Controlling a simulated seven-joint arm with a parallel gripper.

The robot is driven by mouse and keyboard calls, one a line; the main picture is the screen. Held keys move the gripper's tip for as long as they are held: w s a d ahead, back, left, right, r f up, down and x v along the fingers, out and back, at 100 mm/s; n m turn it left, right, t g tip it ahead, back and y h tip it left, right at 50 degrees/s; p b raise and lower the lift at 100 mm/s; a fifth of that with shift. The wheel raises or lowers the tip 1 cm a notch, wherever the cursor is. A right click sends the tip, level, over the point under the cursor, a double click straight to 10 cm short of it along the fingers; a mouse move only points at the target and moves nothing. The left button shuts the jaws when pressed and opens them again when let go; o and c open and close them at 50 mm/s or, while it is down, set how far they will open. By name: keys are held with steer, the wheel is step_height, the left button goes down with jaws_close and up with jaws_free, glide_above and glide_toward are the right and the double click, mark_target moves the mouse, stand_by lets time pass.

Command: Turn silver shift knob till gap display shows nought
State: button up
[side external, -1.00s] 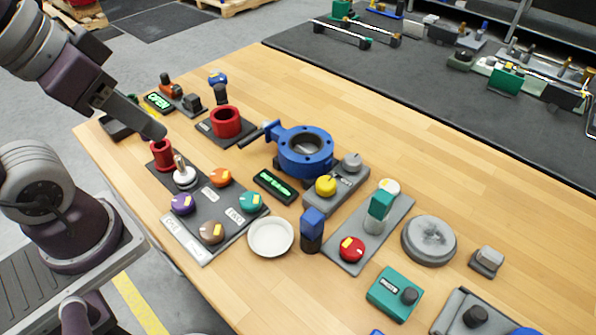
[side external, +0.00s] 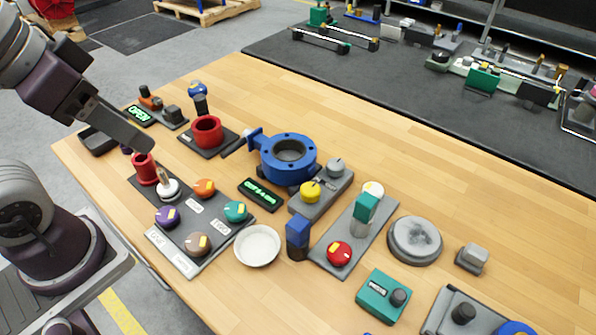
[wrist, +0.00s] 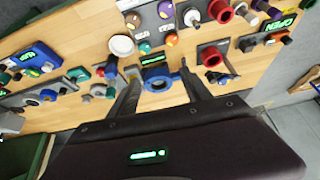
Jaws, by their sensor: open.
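A small silver-grey knob (side external: 336,167) sits on a grey block beside a yellow knob (side external: 310,191), just right of the blue valve body (side external: 288,158). A black display with green characters (side external: 262,194) lies in front of the valve; its text is too small to read surely. My gripper (side external: 145,143) is at the upper left in the side view, away from the silver knob. In the wrist view my gripper (wrist: 160,78) has its two fingers apart, with the blue valve (wrist: 157,80) showing between them. The silver knob is not clearly made out there.
A dark panel with several coloured knobs (side external: 198,243), a white dish (side external: 257,246), a blue-topped black post (side external: 298,238) and a grey plate with a red knob (side external: 339,253) surround the block. Bare wood (side external: 420,175) lies behind and right of the valve.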

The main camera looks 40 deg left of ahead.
steer(key=w+d+r+m+g, duration=0.1)
steer(key=w+d+r+m, duration=0.15)
steer(key=w+m, duration=0.4)
steer(key=m+g, duration=0.4)
steer(key=m, duration=1)
glide_above(337, 163)
steer(key=shift+n, duration=0.25)
step_height(337, 163, down, 17)
steer(key=shift+s+r, duration=0.1)
steer(key=shift+r, duration=0.05)
step_height(337, 163, down, 6)
steer(key=shift+r, duration=0.1)
steer(key=shift+f, duration=0.5)
jaws_close()
